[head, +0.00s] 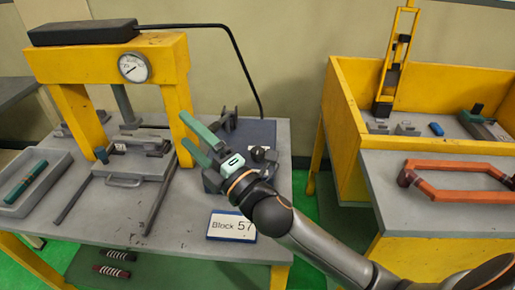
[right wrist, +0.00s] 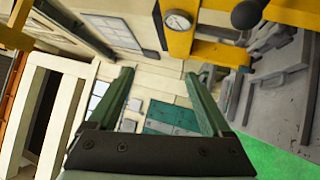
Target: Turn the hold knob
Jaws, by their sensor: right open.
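A small black knob (head: 258,153), possibly the hold knob, sits on the right part of the grey table, just beyond my right wrist. My right gripper (head: 184,130) is above the table near the press's right leg, its green fingers spread apart, pointing up and left, with nothing between them. The gripper body partly hides the fixture (head: 211,181) around the knob. In the right wrist view, the open fingers (right wrist: 159,76) point toward the far room, and a black ball knob (right wrist: 247,14) shows at the top right. My left gripper is not in view.
The yellow press (head: 110,52) with a round gauge (head: 134,67) stands left of my gripper. A "Block 57" sign (head: 231,225) lies at the table's front. A yellow-walled bench (head: 344,110) with an orange frame (head: 459,165) stands at right.

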